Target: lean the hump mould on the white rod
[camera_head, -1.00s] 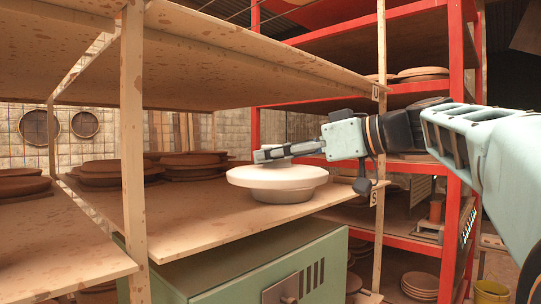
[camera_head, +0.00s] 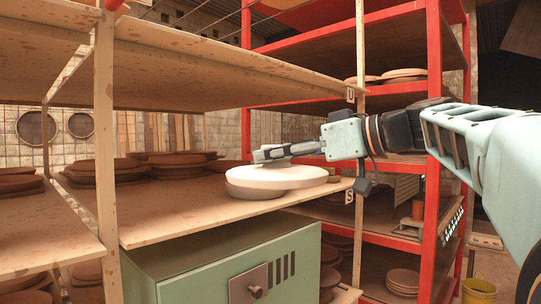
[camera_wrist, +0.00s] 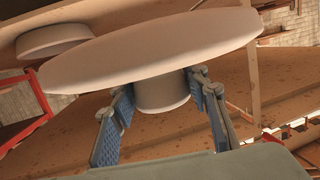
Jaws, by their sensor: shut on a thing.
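The hump mould is a wide white disc (camera_head: 285,174) with a short round stem, held disc-down over the middle wooden shelf in the head view. My gripper (camera_head: 272,154) is above it, shut on the stem. In the wrist view the pale disc (camera_wrist: 150,48) fills the top, with the stem (camera_wrist: 162,94) between my two blue-padded fingers (camera_wrist: 164,98). A grey round piece (camera_head: 250,190) sits on the shelf, partly hidden under the mould's left side. Whether the mould touches it I cannot tell. I cannot make out a white rod.
Brown round pieces (camera_head: 165,160) are stacked farther back on the shelf (camera_head: 170,218). A wooden post (camera_head: 359,130) stands at its right end, in front of a red rack (camera_head: 434,100). A green cabinet (camera_head: 215,265) is below. Bare shelf lies at the front left.

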